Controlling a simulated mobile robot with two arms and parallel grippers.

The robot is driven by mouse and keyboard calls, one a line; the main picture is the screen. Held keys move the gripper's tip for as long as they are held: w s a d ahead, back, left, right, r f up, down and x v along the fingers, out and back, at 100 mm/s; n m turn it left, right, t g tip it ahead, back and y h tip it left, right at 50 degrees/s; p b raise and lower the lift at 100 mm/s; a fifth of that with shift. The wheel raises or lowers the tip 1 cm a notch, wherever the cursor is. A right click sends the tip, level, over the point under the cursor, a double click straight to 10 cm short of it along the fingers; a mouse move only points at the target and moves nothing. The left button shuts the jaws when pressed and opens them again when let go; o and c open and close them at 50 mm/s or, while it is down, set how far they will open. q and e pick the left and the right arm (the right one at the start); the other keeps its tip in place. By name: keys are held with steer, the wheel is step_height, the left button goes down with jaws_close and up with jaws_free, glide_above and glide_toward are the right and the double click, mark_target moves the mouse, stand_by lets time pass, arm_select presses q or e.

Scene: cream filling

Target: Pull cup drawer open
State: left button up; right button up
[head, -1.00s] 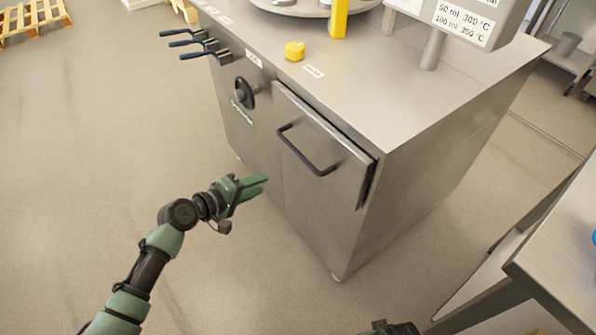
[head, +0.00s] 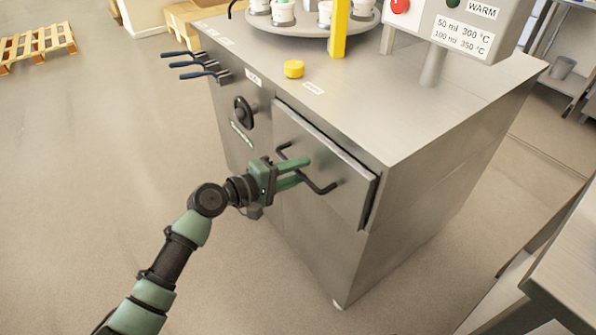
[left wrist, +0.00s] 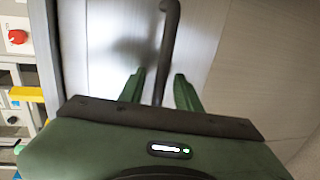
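The cup drawer (head: 345,172) is the steel front on the cabinet's near side, with a dark gap along its right edge. Its black bar handle (head: 321,188) is partly hidden by my left gripper (head: 303,171). My left gripper is at the handle, with its green fingers reaching across the bar, one above and one below. In the left wrist view the handle (left wrist: 169,40) runs down between the two spread fingers (left wrist: 159,91), with gaps visible on both sides. My right gripper is not in view.
The steel cabinet (head: 440,130) carries a yellow knob (head: 293,69), a yellow post (head: 339,30) and a turntable with cups. A steel table (head: 565,270) stands at right. Floor before the cabinet is clear.

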arm_select(q)
jaws_close()
steer(key=shift+f, duration=0.1)
stand_by(1.2)
